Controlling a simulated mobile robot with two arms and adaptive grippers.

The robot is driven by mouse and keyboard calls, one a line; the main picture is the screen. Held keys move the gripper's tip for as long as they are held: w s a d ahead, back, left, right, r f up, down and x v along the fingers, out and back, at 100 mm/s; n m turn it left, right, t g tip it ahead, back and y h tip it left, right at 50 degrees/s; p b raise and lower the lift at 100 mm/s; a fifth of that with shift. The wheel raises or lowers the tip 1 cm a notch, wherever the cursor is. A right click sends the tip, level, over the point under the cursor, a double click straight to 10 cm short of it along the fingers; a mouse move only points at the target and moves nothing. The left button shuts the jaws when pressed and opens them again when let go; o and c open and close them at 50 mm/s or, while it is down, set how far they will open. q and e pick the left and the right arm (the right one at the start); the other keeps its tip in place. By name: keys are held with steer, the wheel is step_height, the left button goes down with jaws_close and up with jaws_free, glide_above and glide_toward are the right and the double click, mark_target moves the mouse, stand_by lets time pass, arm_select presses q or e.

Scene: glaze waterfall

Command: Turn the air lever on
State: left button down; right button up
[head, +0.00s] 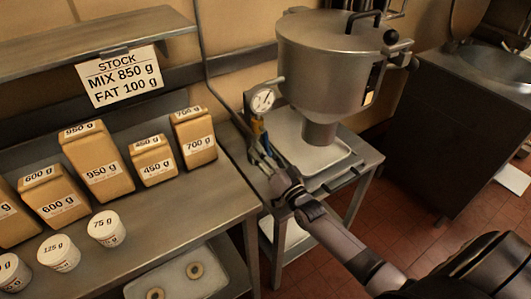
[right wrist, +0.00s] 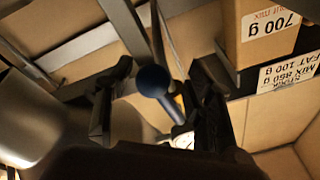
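The air lever (head: 258,128) shows as a small yellow and blue part just below a round gauge (head: 263,100), at the left side of the steel hopper machine (head: 330,65). In the right wrist view the lever has a dark blue ball knob (right wrist: 153,80) on a light stem. My right gripper (head: 262,155) reaches up to the lever from the lower right. In the right wrist view its two fingers (right wrist: 155,95) stand apart on either side of the knob, with gaps visible. The lever's base is partly hidden. My left gripper is not in view.
A steel bench (head: 165,225) at left holds several labelled brown packages and white tubs. A stock sign (head: 120,76) hangs above. A steel stand (head: 350,165) carries the machine. A dark cabinet with a sink (head: 450,120) is at right. Red tiled floor (head: 440,240) lies between.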

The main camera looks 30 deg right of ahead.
steer(key=shift+f, duration=0.2)
steer(key=shift+s+f, duration=0.15)
steer(key=shift+s, duration=0.4)
steer(key=v, duration=1)
steer(key=shift+s, duration=0.5)
